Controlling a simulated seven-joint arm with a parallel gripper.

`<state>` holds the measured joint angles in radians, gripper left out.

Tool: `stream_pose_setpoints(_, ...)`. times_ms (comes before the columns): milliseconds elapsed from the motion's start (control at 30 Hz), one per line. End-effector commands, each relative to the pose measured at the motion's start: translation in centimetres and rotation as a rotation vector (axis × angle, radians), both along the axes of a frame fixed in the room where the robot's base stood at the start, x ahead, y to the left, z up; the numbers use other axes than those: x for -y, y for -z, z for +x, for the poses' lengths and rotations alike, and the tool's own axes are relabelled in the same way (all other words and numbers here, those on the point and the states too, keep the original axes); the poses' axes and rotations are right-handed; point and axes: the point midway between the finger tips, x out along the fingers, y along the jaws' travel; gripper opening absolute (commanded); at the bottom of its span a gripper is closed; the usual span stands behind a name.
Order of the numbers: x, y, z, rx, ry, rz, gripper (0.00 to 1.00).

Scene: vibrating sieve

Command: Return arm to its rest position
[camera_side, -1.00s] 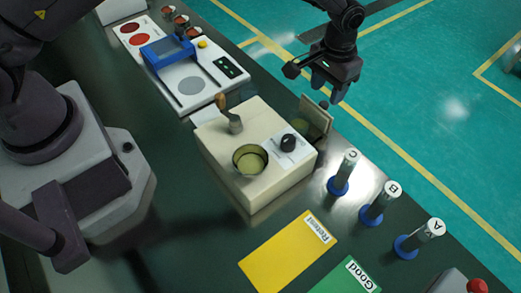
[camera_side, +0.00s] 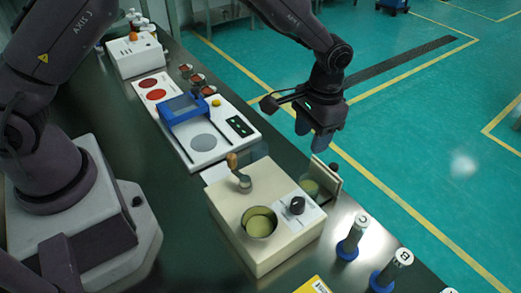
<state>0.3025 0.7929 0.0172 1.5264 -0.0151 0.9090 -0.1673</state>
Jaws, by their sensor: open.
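My gripper (camera_side: 312,138) hangs from my arm above the far edge of the bench, over the teal floor in the picture. It is open, with nothing seen between its fingers. Below it stands the cream machine box (camera_side: 258,215) with a round bowl (camera_side: 259,222) holding yellowish material, a black knob (camera_side: 297,205) and a wooden-handled scoop or brush (camera_side: 236,170). A small panel (camera_side: 325,178) with a dark knob stands at the box's far side. My gripper looks apart from all of these.
A white panel with a blue frame (camera_side: 183,108) lies behind the box, with small red cups (camera_side: 197,80) beside it. Labelled cylinders C (camera_side: 352,238) and B (camera_side: 390,270) stand at lower right. A white box (camera_side: 134,55) is at the back.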

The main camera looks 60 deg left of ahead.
Motion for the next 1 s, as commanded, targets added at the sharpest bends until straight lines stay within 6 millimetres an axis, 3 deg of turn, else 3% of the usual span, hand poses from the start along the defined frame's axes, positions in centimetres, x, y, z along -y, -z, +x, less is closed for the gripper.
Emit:
stream_pose_setpoints(33, -0.8, -1.9, -0.9, 0.010, 0.004, -0.006, 0.47)
stream_pose_setpoints(300, -5.3, -11.0, -7.3, 0.095, 0.017, -0.031, 0.47)
stream_pose_setpoints(500, -8.3, -15.8, -13.2, 0.191, 0.007, -0.045, 0.47)
stream_pose_setpoints(800, -11.6, -19.5, -21.4, 0.384, -0.044, -0.051, 0.47)
stream_pose_setpoints(1000, -12.7, -21.2, -23.9, 0.516, -0.086, -0.050, 0.47)
